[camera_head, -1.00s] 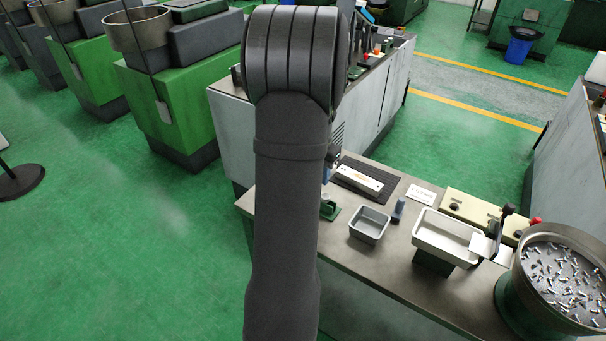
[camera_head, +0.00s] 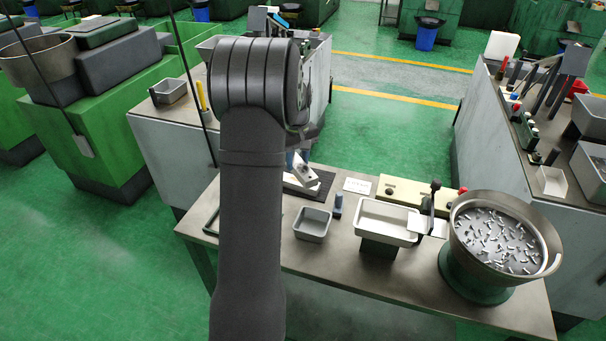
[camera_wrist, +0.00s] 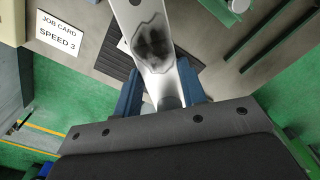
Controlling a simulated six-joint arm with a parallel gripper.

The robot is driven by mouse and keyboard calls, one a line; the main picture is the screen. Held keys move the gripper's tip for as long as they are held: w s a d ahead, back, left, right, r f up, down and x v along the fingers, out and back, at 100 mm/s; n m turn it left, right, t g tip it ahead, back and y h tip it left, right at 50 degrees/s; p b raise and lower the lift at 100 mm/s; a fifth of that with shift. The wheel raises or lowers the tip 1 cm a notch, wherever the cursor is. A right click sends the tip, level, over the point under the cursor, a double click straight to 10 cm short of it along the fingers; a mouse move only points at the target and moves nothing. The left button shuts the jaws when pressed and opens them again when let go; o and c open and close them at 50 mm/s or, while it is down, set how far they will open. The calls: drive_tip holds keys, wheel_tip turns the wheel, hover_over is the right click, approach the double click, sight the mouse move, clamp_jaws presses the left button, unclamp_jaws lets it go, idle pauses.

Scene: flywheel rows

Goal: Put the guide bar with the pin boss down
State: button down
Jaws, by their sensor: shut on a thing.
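The guide bar (camera_wrist: 150,35) is a pale metal bar with a dark smudged patch on its face. In the wrist view it runs up from between the two blue fingers of my gripper (camera_wrist: 163,88), which is shut on it. A dark round part (camera_wrist: 170,102) shows at its near end; I cannot tell whether this is the pin boss. In the head view the bar (camera_head: 303,171) is tilted above the dark ribbed mat (camera_head: 322,184), and my arm hides most of the gripper. The mat (camera_wrist: 122,62) also shows behind the bar in the wrist view.
On the bench (camera_head: 340,262) stand a small grey tray (camera_head: 312,224), a blue-grey peg (camera_head: 337,206), a white tray (camera_head: 386,221), a cream control box (camera_head: 402,191) and a round bowl of small parts (camera_head: 500,240). A job card (camera_wrist: 60,35) lies beside the mat.

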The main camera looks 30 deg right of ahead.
drive_tip(key=d+n, duration=0.8)
drive_tip(key=d, duration=0.3)
drive_tip(key=w+a+f, duration=0.1)
drive_tip(key=w+f, duration=0.1)
drive_tip(key=w, duration=0.1)
drive_tip(key=w+a+f, duration=0.2)
drive_tip(key=w, duration=0.1)
drive_tip(key=w+a+f, duration=0.1)
drive_tip(key=w+f, duration=0.1)
drive_tip(key=w, duration=0.1)
drive_tip(key=shift+w+a+f, duration=0.3)
drive_tip(key=shift+a+f, duration=0.1)
drive_tip(key=shift+f, duration=2.05)
drive_tip(key=shift+f, duration=0.1)
drive_tip(key=c, duration=0.9)
unclamp_jaws()
drive_tip(key=shift+a+f, duration=0.1)
wheel_tip(320, 180, up, 12)
drive_tip(key=shift+r, duration=0.15)
